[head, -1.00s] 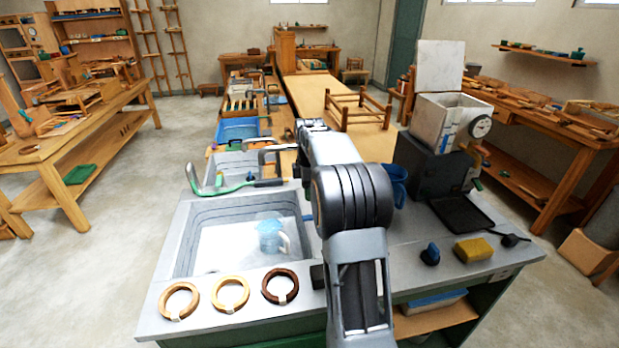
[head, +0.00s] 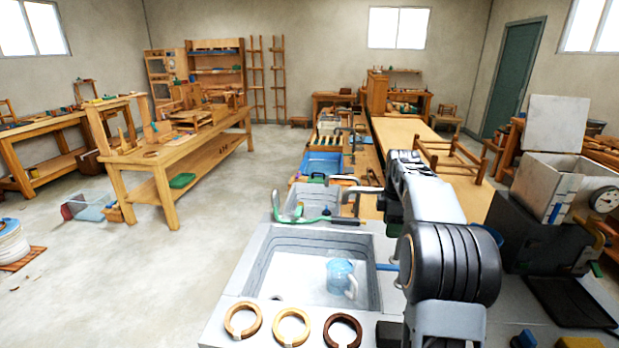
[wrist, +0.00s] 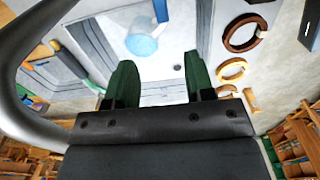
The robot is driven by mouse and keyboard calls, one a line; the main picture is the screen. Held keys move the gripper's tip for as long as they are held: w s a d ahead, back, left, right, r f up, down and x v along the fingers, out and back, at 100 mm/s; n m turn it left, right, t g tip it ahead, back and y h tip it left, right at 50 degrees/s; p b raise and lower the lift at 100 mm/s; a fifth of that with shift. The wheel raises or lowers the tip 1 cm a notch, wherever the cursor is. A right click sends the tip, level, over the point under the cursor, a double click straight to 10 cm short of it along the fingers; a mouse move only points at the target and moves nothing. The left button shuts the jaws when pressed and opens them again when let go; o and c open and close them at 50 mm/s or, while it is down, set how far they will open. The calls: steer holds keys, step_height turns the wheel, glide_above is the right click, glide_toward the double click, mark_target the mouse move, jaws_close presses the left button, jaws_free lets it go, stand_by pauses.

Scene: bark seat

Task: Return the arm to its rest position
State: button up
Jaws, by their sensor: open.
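My gripper (wrist: 158,85) shows in the wrist view with two green fingers spread apart and nothing between them. It is above the counter by the sink (head: 322,238). In the head view my arm reaches forward over the counter right of the sink, and its fingers cannot be made out there. A clear blue jug (head: 341,278) stands in the sink basin and also shows in the wrist view (wrist: 141,45), beyond the fingers and apart from them.
Three wooden rings, light (head: 243,320), yellowish (head: 292,327) and dark (head: 343,331), lie along the counter's front edge. A dark machine with a gauge (head: 604,199) stands at the right. A workbench (head: 180,150) is at the left, with open floor between.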

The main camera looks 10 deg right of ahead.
steer(key=s+a+f+m+t, duration=0.2)
steer(key=s+a+m, duration=0.4)
steer(key=s+a, duration=0.4)
steer(key=s+a+f+m+t, duration=0.1)
steer(key=s+a+f+m, duration=0.2)
steer(key=s+a+m, duration=0.4)
steer(key=s+a, duration=0.2)
steer(key=s, duration=0.3)
steer(key=shift+a+t, duration=0.4)
